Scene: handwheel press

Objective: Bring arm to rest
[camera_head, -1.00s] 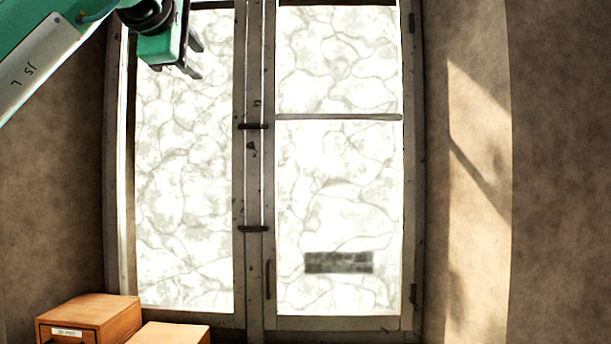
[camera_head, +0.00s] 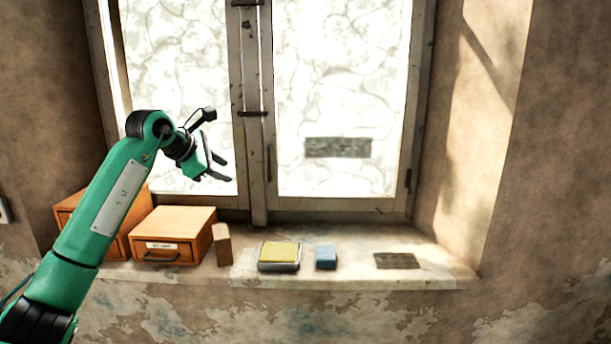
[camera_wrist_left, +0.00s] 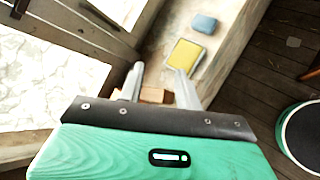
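My left arm is green and comes in from the left in the head view. Its gripper (camera_head: 222,170) is raised in front of the window, above the wooden drawer boxes on the sill. The two fingers are spread apart with nothing between them. In the left wrist view the gripper (camera_wrist_left: 158,85) also shows its fingers apart, with the window sill beyond and below them. My right arm and its gripper are in neither view.
On the sill (camera_head: 345,279) stand wooden drawer boxes (camera_head: 172,228), a small brown block (camera_head: 222,246), a tray with a yellow pad (camera_head: 280,252) and a blue block (camera_head: 325,257). The window (camera_head: 258,180) stands behind. The sill's right part is clear of upright objects.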

